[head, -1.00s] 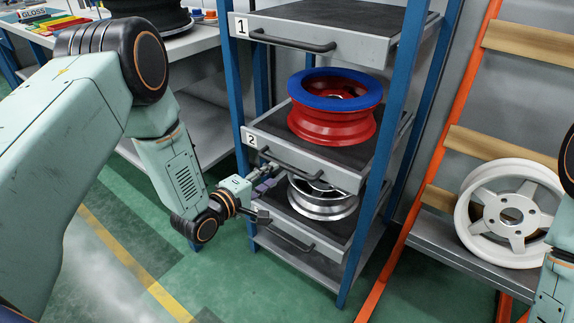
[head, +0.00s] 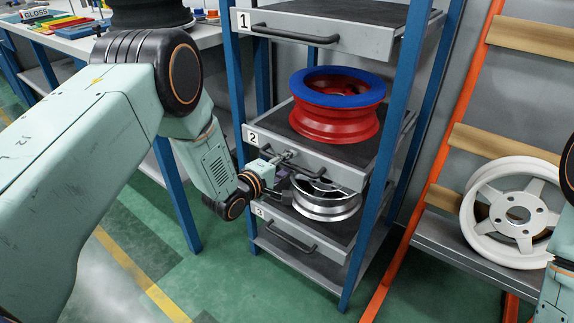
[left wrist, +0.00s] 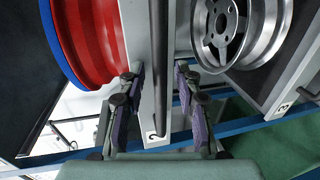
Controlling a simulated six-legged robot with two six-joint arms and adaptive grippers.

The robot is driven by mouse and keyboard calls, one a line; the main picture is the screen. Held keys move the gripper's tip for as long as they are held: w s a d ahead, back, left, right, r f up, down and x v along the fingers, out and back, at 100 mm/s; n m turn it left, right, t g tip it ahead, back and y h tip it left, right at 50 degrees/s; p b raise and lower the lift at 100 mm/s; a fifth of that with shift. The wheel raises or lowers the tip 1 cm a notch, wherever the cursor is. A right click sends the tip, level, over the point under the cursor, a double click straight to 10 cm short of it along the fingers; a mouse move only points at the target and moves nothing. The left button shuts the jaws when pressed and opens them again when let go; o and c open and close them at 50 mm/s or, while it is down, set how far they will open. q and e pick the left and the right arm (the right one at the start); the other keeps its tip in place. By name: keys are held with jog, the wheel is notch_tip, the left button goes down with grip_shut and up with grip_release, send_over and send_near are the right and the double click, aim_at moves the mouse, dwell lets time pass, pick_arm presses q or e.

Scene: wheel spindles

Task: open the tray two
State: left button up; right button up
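Tray two (head: 342,173) is the middle tray of the blue rack, with a grey front, a "2" label and a red wheel rim with a blue top on it. Its front looks about flush with the rack. Its dark bar handle (left wrist: 160,50) runs upright in the left wrist view. My left gripper (left wrist: 160,88) is open there, one finger on each side of the handle, with gaps visible. In the head view my left gripper (head: 282,168) is at the handle and partly hides it. My right arm shows at the right edge; its gripper is out of view.
Tray one (head: 330,38) is above and tray three (head: 300,242), holding a silver rim (head: 326,205), is below. A white rim (head: 511,214) leans on an orange-framed rack at right. A workbench (head: 75,50) stands at back left. Green floor is open in front.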

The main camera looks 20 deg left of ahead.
pick_arm(q)
grip_shut()
dwell(0.8)
